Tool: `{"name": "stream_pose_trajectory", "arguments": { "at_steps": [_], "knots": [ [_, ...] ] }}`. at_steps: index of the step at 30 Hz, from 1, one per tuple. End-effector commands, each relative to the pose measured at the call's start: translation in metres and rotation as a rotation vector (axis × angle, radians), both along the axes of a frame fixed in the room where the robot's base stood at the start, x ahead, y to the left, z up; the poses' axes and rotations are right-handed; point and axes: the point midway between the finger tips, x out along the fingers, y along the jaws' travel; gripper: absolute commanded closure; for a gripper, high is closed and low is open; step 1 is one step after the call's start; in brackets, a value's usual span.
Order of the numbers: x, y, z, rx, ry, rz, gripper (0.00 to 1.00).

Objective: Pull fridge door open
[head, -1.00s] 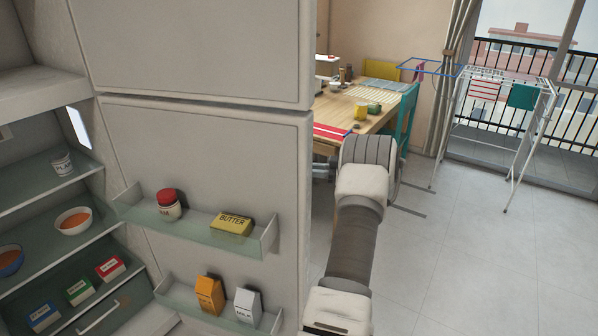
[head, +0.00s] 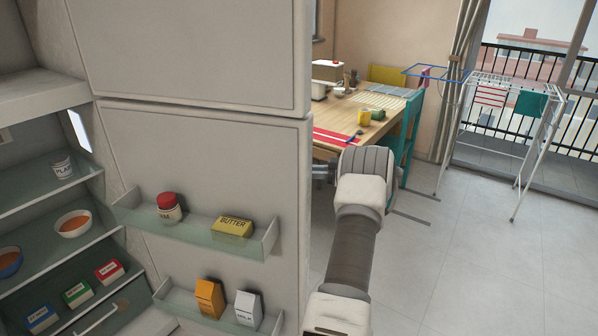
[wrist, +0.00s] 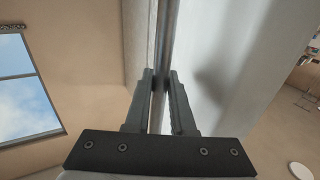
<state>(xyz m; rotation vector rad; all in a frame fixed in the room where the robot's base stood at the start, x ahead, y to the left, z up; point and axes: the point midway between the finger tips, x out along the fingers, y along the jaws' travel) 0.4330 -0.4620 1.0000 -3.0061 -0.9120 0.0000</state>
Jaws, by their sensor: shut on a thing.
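The fridge door (head: 205,145) stands open in the head view, its inner side toward me. Its upper rack (head: 205,230) holds a red-lidded jar and a butter pack; the lower one (head: 180,294) holds two cartons. The open fridge inside (head: 40,205) is at the left. In the wrist view my gripper (wrist: 161,76) is shut on the metal bar handle (wrist: 165,35), one finger on each side, next to the door's pale outer face (wrist: 215,65). In the head view the door's edge hides my fingers and the handle.
A wooden table (head: 345,140) with cups and a red runner stands behind the door, with a teal chair (head: 409,135) beside it. A drying rack (head: 515,95) stands near the balcony railing. The tiled floor (head: 470,250) at the right is clear.

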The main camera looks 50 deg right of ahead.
Motion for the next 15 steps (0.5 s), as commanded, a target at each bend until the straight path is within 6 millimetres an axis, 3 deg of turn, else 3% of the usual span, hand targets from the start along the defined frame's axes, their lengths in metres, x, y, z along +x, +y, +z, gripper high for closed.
{"name": "stream_pose_trajectory", "arguments": {
  "at_steps": [3, 4, 8, 15],
  "knots": [
    [0.0, 0.0001, -0.0004, 0.001, 0.001, 0.0, 1.0],
    [0.0, 0.0001, -0.0004, 0.001, 0.001, 0.0, 0.72],
    [0.0, 0.0001, -0.0003, 0.0, 0.0, 0.0, 0.49],
    [0.0, 0.0001, -0.0001, 0.0, 0.0, 0.0, 0.48]
  ]
}}
